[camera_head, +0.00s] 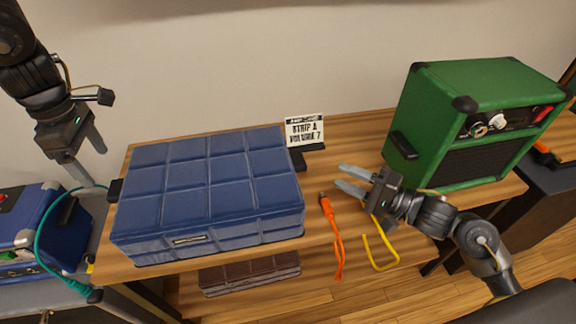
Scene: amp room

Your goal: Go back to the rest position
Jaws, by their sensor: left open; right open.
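My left gripper (90,165) hangs at the left, over the gap between a blue amp and the wooden table. Its fingers point down and are open and empty. My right gripper (340,180) reaches in from the lower right above the table, between the blue quilted case and the green amp. Its fingers point left, are open and hold nothing. An orange cable (338,243) lies just left of and below it, apart from the fingers.
The blue quilted case (210,185) fills the left of the wooden table (345,155). The green amp (478,115) stands at the right, close to my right wrist. A small sign (304,130) stands at the back. The blue amp (45,225) with a teal cable (40,245) is far left.

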